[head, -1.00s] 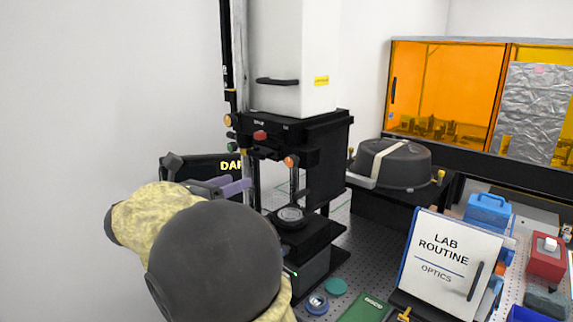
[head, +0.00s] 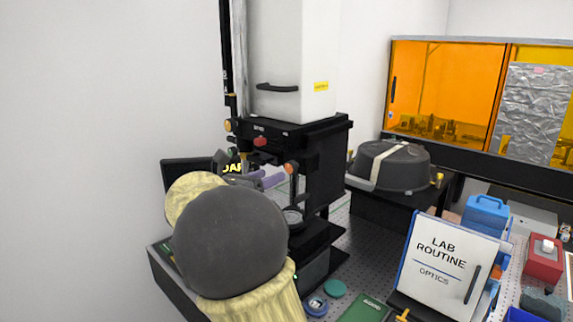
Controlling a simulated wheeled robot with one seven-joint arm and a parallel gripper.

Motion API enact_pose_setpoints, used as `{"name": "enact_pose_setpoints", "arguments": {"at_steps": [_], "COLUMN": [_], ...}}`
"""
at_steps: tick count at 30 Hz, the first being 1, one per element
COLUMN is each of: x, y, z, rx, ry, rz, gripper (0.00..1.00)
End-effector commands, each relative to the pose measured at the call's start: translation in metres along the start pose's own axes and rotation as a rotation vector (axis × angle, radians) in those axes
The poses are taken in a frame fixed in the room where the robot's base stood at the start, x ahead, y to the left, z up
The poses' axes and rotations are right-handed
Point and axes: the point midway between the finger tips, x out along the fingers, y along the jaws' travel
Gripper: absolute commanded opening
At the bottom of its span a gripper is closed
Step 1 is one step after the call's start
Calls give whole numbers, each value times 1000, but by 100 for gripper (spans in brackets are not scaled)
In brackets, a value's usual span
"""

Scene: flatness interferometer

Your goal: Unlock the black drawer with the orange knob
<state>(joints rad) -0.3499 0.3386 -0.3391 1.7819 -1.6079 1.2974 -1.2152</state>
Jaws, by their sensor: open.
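The orange knob (head: 291,168) sits low on the front of the black instrument body (head: 327,150), under the white upper housing. I cannot tell which part of this body is the drawer. My gripper (head: 268,181) has purple fingertips and is open and empty. In the picture its tips are just left of and slightly below the orange knob, and no contact shows. My forearm and wrist hide the lower left of the instrument.
A red knob (head: 260,142) and a yellow-orange knob (head: 228,125) sit higher on the instrument. A round stage (head: 293,216) is below. A dark domed cover (head: 392,164) and a "LAB ROUTINE" board (head: 440,262) stand to the right. A black screen (head: 180,172) is behind my arm.

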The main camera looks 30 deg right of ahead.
Motion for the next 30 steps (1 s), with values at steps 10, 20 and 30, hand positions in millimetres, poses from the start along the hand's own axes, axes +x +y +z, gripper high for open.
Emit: {"name": "enact_pose_setpoints", "arguments": {"at_steps": [10, 20, 30], "x": [60, 75, 75], "y": [-1, 0, 0], "z": [2, 0, 0], "rx": [-1, 0, 0], "ry": [0, 0, 1], "rz": [-3, 1, 1], "gripper": [52, 52, 11]}}
